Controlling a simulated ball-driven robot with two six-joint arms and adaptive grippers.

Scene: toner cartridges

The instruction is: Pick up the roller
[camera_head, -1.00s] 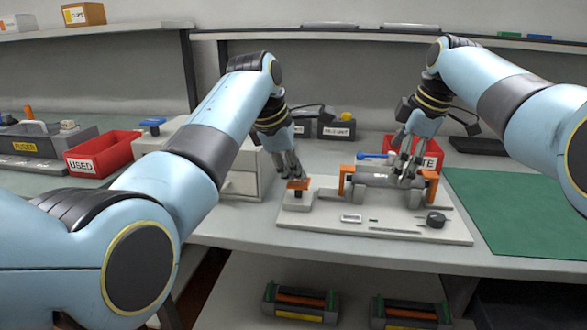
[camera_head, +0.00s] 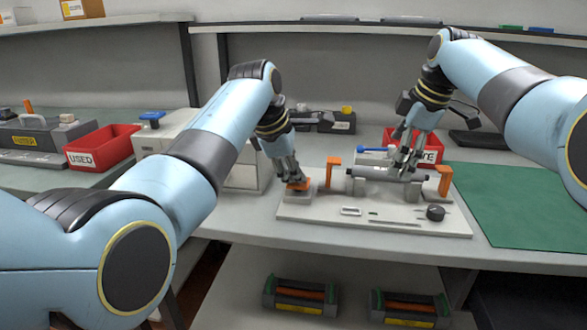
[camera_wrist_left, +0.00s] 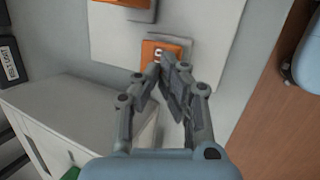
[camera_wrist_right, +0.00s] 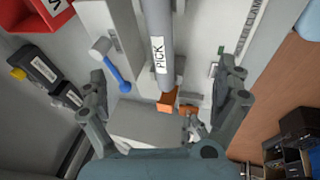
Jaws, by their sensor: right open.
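The roller (camera_head: 372,174) is a grey cylinder lying across a pale fixture board (camera_head: 300,212) in the head view. In the right wrist view the roller (camera_wrist_right: 160,45) carries a "PICK" label. My right gripper (camera_head: 405,172) is open just over the roller's right half, its fingers on either side in the right wrist view (camera_wrist_right: 163,80). Orange end clamps (camera_head: 333,176) (camera_head: 444,181) stand apart from the roller's ends. My left gripper (camera_head: 297,183) is shut, its tips at an orange block (camera_wrist_left: 160,50) on the board's left; whether they touch is unclear.
A blue-handled tool (camera_wrist_right: 115,70) lies behind the roller. A red bin (camera_head: 431,143) stands behind the board, and a red "USED" bin (camera_head: 103,147) is far left. A dark knob (camera_head: 436,213) sits at front right. The green mat (camera_head: 525,200) is clear.

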